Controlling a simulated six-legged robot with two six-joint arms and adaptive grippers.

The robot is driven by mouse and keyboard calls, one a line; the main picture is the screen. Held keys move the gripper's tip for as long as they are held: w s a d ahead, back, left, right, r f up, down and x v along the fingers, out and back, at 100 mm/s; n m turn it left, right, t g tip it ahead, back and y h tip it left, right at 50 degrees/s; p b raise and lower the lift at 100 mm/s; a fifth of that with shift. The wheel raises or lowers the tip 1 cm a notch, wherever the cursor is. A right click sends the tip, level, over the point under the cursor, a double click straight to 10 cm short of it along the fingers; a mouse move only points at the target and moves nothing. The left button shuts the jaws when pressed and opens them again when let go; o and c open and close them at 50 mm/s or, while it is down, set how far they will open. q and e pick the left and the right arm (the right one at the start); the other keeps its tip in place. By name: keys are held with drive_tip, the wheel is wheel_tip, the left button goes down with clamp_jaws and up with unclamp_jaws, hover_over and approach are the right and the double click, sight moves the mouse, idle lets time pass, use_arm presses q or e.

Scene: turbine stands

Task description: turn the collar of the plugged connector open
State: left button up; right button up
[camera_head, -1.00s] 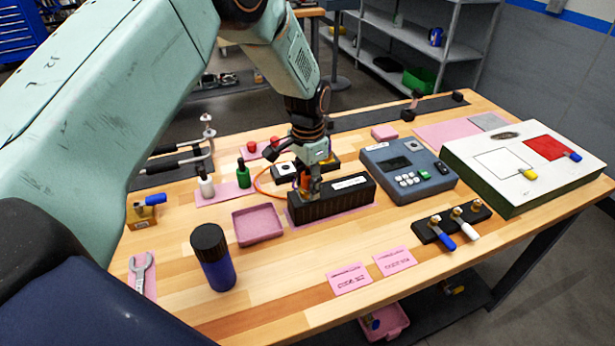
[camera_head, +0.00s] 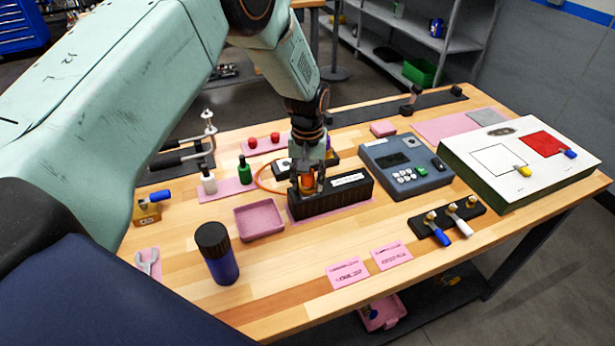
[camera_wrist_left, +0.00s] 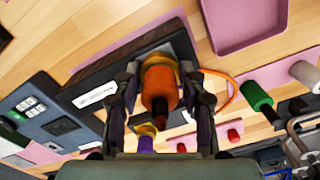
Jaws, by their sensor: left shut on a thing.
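The plugged connector (camera_wrist_left: 160,88) is orange with a gold ring-like collar (camera_wrist_left: 158,60) at its base, seated in a black block (camera_head: 338,196). An orange cable runs from it to the side. My left gripper (camera_head: 307,188) comes down from above onto the block's left end. In the left wrist view its two fingers (camera_wrist_left: 158,75) stand on either side of the connector and close on its collar. A second connector with a purple body (camera_wrist_left: 146,140) shows behind it in the wrist view. My right gripper is not in view.
A pink tray (camera_head: 259,222) lies left of the block, and a grey meter (camera_head: 405,168) stands to its right. A dark blue bottle (camera_head: 216,253) stands in front. Green (camera_head: 245,172) and white bottles are behind the tray.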

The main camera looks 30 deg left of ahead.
use_arm(q)
drive_tip(key=shift+n, duration=1.1)
drive_tip(key=o, duration=1.2)
drive_tip(key=shift+c, duration=0.2)
drive_tip(key=shift+r, duration=0.1)
wheel_tip(320, 180, up, 12)
drive_tip(key=shift+f, duration=0.1)
